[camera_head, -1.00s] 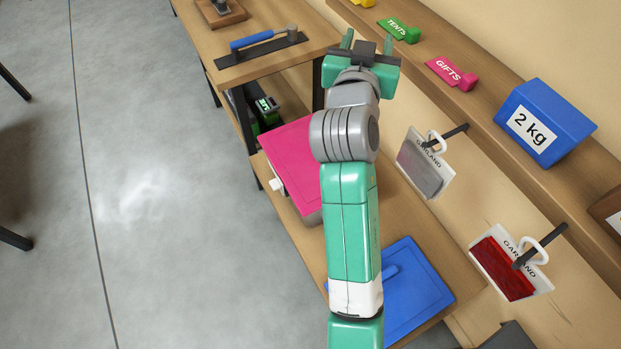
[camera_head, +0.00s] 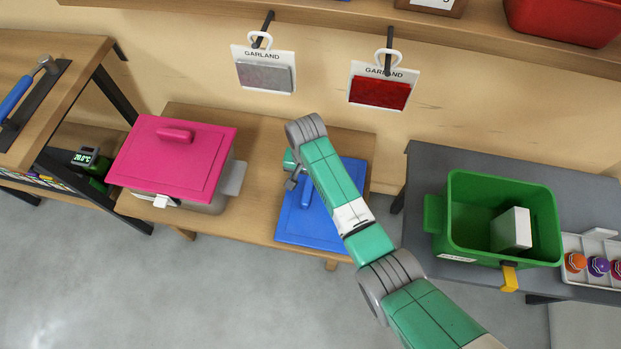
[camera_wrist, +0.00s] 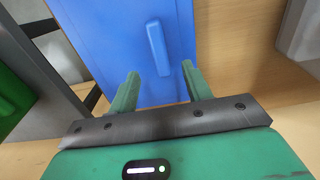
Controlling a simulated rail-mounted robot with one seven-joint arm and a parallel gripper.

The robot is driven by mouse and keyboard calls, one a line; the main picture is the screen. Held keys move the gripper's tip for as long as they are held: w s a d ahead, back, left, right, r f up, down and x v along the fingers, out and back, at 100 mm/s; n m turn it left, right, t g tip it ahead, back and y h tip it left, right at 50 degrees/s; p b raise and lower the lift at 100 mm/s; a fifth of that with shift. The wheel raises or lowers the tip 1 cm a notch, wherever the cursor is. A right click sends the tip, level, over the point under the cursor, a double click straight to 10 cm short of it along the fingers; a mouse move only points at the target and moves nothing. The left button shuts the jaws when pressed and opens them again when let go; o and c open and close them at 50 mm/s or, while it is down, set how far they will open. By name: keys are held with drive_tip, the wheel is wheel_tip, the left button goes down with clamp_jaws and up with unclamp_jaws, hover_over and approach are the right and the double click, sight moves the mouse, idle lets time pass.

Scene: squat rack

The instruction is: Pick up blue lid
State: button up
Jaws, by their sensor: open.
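The blue lid (camera_head: 315,228) lies flat on the low wooden table, partly hidden behind my arm in the head view. In the wrist view the blue lid (camera_wrist: 112,48) fills the upper middle, with its raised bar handle (camera_wrist: 158,47) standing near its centre. My gripper (camera_wrist: 160,88) is open and empty. In the wrist view its two green fingertips point toward the lid, and the handle lies just beyond them, between their lines. In the head view my gripper (camera_head: 293,178) is mostly hidden by the wrist, over the lid's left side.
A grey bin with a pink lid (camera_head: 150,165) stands on the wooden table (camera_head: 262,150), left of the blue lid. A green bin (camera_head: 456,225) stands on a grey table at the right. Two garland packs (camera_head: 265,77) (camera_head: 380,92) hang on wall hooks above.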

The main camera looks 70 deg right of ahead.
sight(308, 190)
drive_tip(key=shift+f, duration=0.3)
wheel_tip(308, 190, down, 7)
drive_tip(key=b, duration=0.5)
drive_tip(key=shift+s+f, duration=0.1)
drive_tip(key=shift+f, duration=0.1)
drive_tip(key=shift+r, duration=0.2)
drive_tip(key=shift+c, duration=0.4)
clamp_jaws()
